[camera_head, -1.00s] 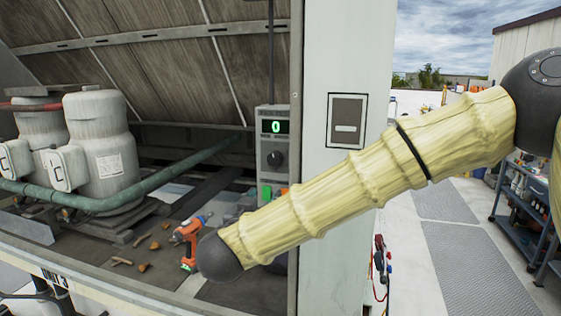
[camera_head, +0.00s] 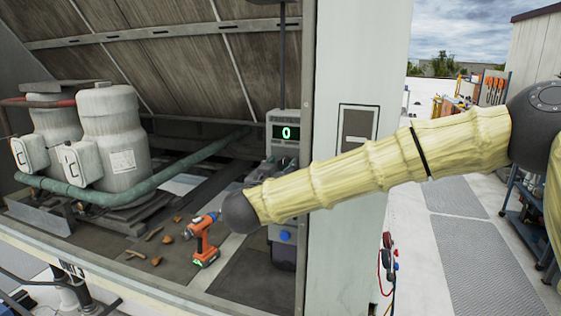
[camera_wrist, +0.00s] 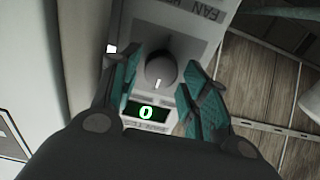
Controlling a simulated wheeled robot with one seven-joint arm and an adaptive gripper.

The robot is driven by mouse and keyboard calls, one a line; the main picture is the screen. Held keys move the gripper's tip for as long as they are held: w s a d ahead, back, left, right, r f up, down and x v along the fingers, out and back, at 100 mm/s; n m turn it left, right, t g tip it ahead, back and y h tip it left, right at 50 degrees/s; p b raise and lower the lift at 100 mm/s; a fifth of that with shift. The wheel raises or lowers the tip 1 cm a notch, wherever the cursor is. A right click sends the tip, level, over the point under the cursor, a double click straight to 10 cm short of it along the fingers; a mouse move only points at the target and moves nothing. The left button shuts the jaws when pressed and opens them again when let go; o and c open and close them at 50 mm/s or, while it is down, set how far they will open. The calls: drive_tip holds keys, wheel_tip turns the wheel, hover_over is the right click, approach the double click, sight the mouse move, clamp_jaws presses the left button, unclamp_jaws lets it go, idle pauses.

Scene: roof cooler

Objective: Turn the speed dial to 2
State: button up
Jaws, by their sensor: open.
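The control box (camera_head: 285,116) stands inside the unit beside the white post in the head view. Its green display (camera_head: 286,132) reads 0. My arm covers the dial there. In the wrist view the dark round speed dial (camera_wrist: 161,68) shows with a white pointer mark facing the display (camera_wrist: 148,112), which also reads 0. My gripper (camera_wrist: 163,62) is open, with one teal-padded finger on each side of the dial. I cannot tell whether either finger touches it.
An orange drill (camera_head: 203,240) stands on the unit floor, with small brown debris (camera_head: 160,240) to its left. Two grey tanks (camera_head: 112,148) and a green pipe (camera_head: 180,160) fill the left. The white post (camera_head: 350,220) rises close to the right of the box.

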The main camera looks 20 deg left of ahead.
drive_tip(key=shift+w, duration=0.6)
drive_tip(key=shift+c, duration=0.3)
drive_tip(key=c, duration=0.7)
drive_tip(key=shift+a, duration=0.25)
drive_tip(key=shift+d, duration=0.2)
drive_tip(key=shift+f, duration=0.1)
